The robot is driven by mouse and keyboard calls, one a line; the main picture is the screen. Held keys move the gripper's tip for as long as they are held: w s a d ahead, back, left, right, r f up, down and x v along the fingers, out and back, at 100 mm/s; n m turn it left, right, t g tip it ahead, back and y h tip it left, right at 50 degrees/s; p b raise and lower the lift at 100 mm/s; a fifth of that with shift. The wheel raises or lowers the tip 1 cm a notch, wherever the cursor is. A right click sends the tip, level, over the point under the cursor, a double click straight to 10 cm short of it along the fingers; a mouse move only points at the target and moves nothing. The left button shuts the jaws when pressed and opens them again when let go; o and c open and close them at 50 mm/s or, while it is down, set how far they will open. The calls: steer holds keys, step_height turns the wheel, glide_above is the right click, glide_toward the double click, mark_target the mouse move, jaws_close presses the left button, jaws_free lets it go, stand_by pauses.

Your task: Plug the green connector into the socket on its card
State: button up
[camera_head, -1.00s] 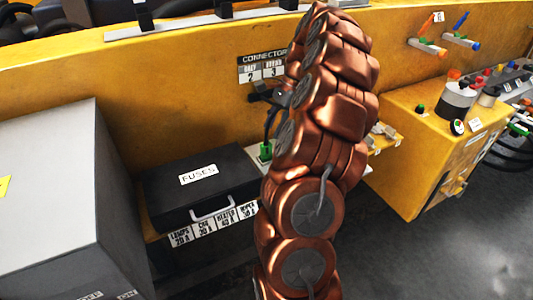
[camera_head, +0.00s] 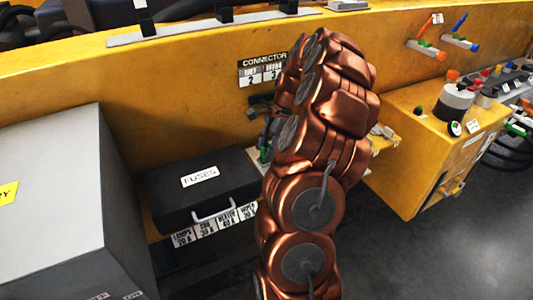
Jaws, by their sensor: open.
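The green connector (camera_head: 264,154) shows as a small green piece just right of the black fuse box, partly hidden by my copper-coloured arm. My gripper (camera_head: 265,139) is a small dark shape at the left edge of my arm, just above the green connector. It is open, and its fingers are mostly hidden. I cannot tell whether they touch the connector. A card headed CONNECTOR (camera_head: 263,73) is on the yellow wall above, its right part covered by my arm. I cannot make out the socket.
A black case marked FUSES (camera_head: 202,190) sits on a shelf with labels along its front. A big grey box (camera_head: 50,190) stands at the left. A yellow box (camera_head: 425,160) with knobs and cables is at the right. Coloured levers (camera_head: 440,45) stick out of the wall.

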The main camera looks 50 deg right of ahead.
steer(key=shift+c, duration=0.3)
jaws_close()
steer(key=shift+r, duration=0.15)
